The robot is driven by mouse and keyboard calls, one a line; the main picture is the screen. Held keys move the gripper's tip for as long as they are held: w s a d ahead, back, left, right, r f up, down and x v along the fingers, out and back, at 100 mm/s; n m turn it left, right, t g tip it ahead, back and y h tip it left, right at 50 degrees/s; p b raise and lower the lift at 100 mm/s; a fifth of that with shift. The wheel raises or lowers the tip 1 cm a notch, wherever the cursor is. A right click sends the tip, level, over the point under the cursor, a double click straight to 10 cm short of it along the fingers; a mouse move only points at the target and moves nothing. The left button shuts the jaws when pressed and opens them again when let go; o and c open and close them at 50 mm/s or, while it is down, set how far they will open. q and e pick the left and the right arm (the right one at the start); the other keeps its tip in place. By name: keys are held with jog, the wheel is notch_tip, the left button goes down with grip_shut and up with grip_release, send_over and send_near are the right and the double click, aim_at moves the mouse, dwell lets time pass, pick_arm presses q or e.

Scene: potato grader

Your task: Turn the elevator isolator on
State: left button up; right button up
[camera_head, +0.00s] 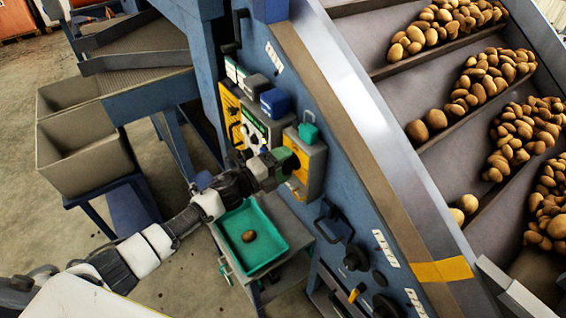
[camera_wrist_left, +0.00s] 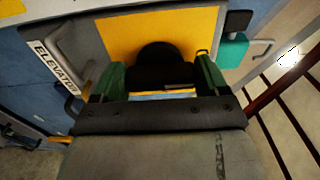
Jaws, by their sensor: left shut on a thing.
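The elevator isolator is a grey box with a yellow face (camera_head: 299,176) on the blue machine side. In the left wrist view its yellow plate (camera_wrist_left: 200,22) fills the top middle, beside an "ELEVATOR" label (camera_wrist_left: 52,65). A black rotary knob (camera_wrist_left: 158,55) stands out from the plate. My left gripper (camera_head: 284,164) is at the isolator's front; in the wrist view its green fingers (camera_wrist_left: 158,80) are on either side of the knob, shut on it. The gripper covers much of the knob, and its exact pointing is hard to tell. My right gripper is not in view.
A teal padlock-like piece (camera_head: 308,132) is on the isolator's side. A blue box (camera_head: 275,102) and yellow-fronted panels are to its left. A green tray (camera_head: 272,242) with one potato is below. The potato-laden conveyor (camera_head: 395,92) rises at right.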

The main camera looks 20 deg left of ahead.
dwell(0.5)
pick_arm(q)
jog(key=o, duration=0.9)
jog(key=shift+b+v, duration=1.5)
jog(key=shift+v, duration=4)
jog(key=shift+w, duration=0.1)
